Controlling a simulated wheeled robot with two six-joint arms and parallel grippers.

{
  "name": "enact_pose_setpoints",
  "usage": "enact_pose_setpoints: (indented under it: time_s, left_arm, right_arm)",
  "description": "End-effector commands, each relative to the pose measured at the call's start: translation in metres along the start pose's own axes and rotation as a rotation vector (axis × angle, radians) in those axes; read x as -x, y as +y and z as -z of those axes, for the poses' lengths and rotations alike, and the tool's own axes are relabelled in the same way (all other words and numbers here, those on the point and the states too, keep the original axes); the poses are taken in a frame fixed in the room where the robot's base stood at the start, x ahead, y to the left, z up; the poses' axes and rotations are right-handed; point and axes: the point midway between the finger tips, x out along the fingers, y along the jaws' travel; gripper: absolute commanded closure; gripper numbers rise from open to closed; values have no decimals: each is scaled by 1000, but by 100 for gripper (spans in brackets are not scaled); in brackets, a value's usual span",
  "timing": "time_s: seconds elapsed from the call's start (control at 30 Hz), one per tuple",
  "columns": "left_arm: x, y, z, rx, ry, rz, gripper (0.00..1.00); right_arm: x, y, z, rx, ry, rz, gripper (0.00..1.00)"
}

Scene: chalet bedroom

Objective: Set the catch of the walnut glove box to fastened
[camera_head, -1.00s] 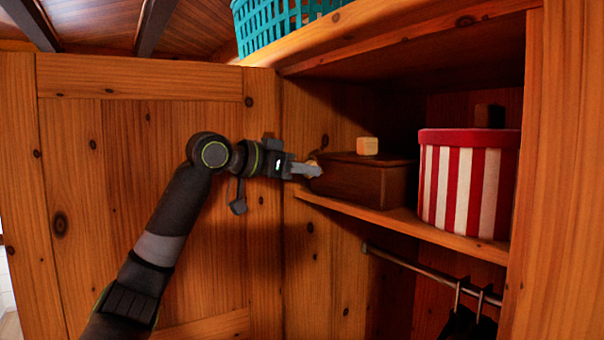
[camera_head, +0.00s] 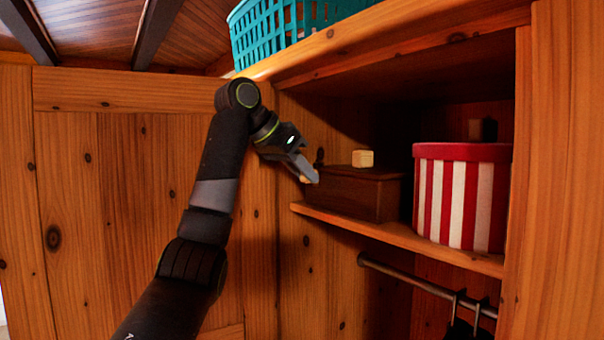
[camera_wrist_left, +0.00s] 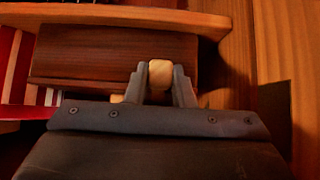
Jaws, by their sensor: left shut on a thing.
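The walnut glove box (camera_head: 352,193) is dark brown and stands closed on the wardrobe's middle shelf. A small pale wooden cube (camera_head: 363,158) rests on its lid. My left gripper (camera_head: 308,178) is at the box's left end, pointing down to the right. In the left wrist view, the box (camera_wrist_left: 90,60) lies behind my left gripper (camera_wrist_left: 160,82), whose fingers are shut on a small pale wooden piece (camera_wrist_left: 160,72), which looks like the catch. The fingers hide much of it, so its setting cannot be told. My right gripper is not in view.
A red-and-white striped round box (camera_head: 462,200) stands right of the glove box. A teal basket (camera_head: 285,35) sits on the shelf above. A rail (camera_head: 420,283) with hangers runs below the shelf (camera_head: 400,236). A wooden door panel (camera_head: 100,200) is at the left.

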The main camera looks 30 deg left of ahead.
Motion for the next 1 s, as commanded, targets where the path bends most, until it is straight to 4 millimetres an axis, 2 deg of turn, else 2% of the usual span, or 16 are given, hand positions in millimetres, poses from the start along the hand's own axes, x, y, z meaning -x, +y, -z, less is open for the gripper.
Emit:
enact_pose_setpoints:
  time_s: [0.4,0.43,0.57,0.87,1.0]
  left_arm:
    - [0,0,0,0,-8,0,100]
    - [0,0,0,0,-8,0,74]
    - [0,0,0,0,-8,0,57]
    - [0,0,0,0,-6,0,56]
    - [1,2,8,0,-5,-3,56]
  right_arm:
    - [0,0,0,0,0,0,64]
    - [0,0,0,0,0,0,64]
    - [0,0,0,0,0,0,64]
    - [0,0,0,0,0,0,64]
    - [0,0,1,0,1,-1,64]
